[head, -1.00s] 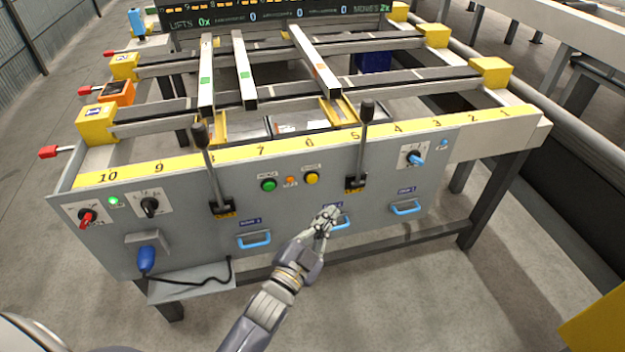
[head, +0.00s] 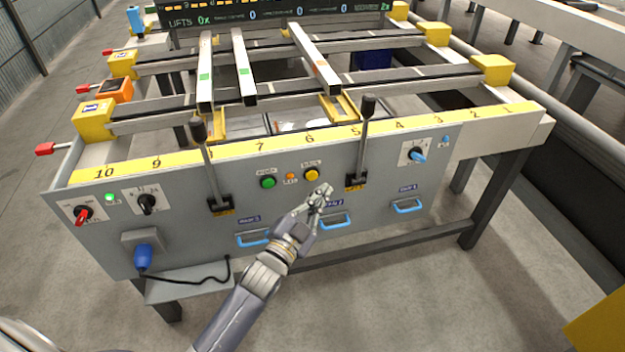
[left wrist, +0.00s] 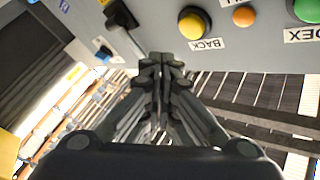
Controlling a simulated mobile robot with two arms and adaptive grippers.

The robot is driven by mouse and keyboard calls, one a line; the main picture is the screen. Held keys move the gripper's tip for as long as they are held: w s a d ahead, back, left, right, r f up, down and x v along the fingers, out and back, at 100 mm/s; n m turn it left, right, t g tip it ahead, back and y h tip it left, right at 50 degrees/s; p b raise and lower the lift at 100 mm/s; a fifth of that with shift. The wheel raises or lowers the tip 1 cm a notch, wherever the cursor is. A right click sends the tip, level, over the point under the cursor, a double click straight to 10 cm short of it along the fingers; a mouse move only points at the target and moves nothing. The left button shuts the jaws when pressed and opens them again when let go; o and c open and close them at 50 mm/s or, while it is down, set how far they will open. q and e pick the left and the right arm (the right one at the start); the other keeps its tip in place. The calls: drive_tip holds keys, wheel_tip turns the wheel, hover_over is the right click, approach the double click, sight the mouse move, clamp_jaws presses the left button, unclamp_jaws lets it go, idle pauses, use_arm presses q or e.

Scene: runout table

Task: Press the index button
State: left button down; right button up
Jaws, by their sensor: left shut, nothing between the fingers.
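The green index button (head: 268,183) is on the front of the grey panel, left of a small orange button (head: 290,176) and the yellow back button (head: 311,175). In the left wrist view the green button (left wrist: 307,10) is cut by the right edge, beside a label partly reading "DEX". My left gripper (head: 321,190) is shut and empty, in front of the panel just below and right of the yellow button. Its closed fingers (left wrist: 161,62) point toward the panel below the yellow button (left wrist: 194,23). My right gripper is not in view.
Two black levers (head: 209,165) (head: 362,140) stand out from the panel on either side of the buttons. Blue drawer handles (head: 253,238) (head: 407,207) sit lower down. A blue plug (head: 143,257) with a cable is at lower left.

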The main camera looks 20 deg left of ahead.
sight(312, 175)
use_arm(q)
drive_tip(key=shift+w+a, duration=0.4)
drive_tip(key=shift+w, duration=0.2)
drive_tip(key=shift+w+a, duration=0.4)
drive_tip(key=shift+w, duration=0.2)
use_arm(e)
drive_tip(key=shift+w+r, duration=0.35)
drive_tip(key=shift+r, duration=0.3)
use_arm(q)
drive_tip(key=shift+w, duration=0.1)
drive_tip(key=shift+w+a, duration=0.25)
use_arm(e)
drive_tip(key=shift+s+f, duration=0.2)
